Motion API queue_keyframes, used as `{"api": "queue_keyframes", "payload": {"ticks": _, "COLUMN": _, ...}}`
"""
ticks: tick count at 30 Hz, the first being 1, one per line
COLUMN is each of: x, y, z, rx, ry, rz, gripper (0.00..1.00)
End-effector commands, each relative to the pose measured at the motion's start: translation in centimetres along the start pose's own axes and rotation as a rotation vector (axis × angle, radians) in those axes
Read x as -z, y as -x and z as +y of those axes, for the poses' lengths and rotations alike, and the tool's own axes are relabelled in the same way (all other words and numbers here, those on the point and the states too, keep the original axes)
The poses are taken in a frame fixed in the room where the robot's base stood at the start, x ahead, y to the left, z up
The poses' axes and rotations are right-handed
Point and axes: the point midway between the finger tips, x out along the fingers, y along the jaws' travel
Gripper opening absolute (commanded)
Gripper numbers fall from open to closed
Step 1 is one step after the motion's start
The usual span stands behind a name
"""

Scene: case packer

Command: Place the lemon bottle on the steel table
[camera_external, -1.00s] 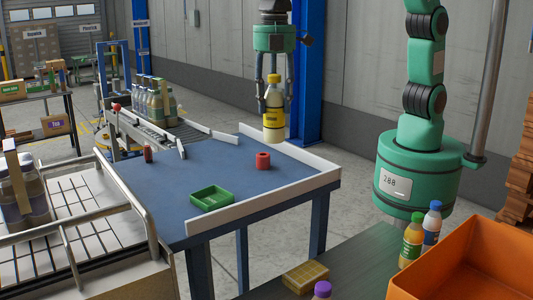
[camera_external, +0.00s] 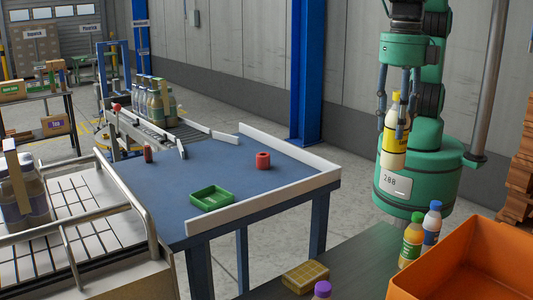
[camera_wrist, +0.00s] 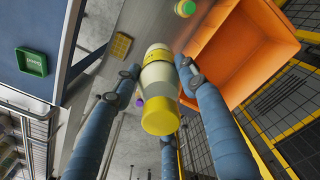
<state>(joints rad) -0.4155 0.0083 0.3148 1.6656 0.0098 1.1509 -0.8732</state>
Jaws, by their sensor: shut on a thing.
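The lemon bottle (camera_external: 394,153), with a yellow cap and yellow label, hangs roughly upright in my gripper (camera_external: 396,112). My gripper is shut on it, with fingers on both sides. In the wrist view the bottle (camera_wrist: 160,85) is seen from the cap end between my fingers (camera_wrist: 158,70). The grey-green table at the bottom, which appears to be the steel table (camera_external: 352,262), is lower and nearer the camera than the bottle. The bottle is in the air, clear of that table in the external view.
On the grey-green table are an orange crate (camera_external: 470,255), a green bottle (camera_external: 411,243), a blue-capped bottle (camera_external: 432,222), a yellow box (camera_external: 306,277) and a purple-capped bottle (camera_external: 322,290). Bare grey-green surface shows between box and bottles.

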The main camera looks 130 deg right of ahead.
Motion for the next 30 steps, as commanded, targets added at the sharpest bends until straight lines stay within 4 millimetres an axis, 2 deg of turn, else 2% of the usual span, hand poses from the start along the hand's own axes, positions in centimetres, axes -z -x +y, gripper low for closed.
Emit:
{"api": "queue_keyframes", "payload": {"ticks": 6, "x": 2.3, "y": -0.1, "z": -3.2, "rx": 0.001, "ry": 0.112, "rz": 0.0, "gripper": 0.07}}
{"api": "queue_keyframes", "payload": {"ticks": 14, "x": 2.0, "y": -6.7, "z": -3.0, "rx": 0.004, "ry": 0.108, "rz": -0.003, "gripper": 0.07}}
{"api": "queue_keyframes", "payload": {"ticks": 24, "x": 1.9, "y": -17.9, "z": -3.0, "rx": 0.004, "ry": 0.106, "rz": -0.003, "gripper": 0.07}}
{"api": "queue_keyframes", "payload": {"ticks": 27, "x": 1.9, "y": -20.1, "z": -3.0, "rx": 0.003, "ry": 0.106, "rz": -0.002, "gripper": 0.07}}
{"api": "queue_keyframes", "payload": {"ticks": 30, "x": 1.9, "y": -21.6, "z": -2.9, "rx": 0.002, "ry": 0.106, "rz": -0.001, "gripper": 0.07}}
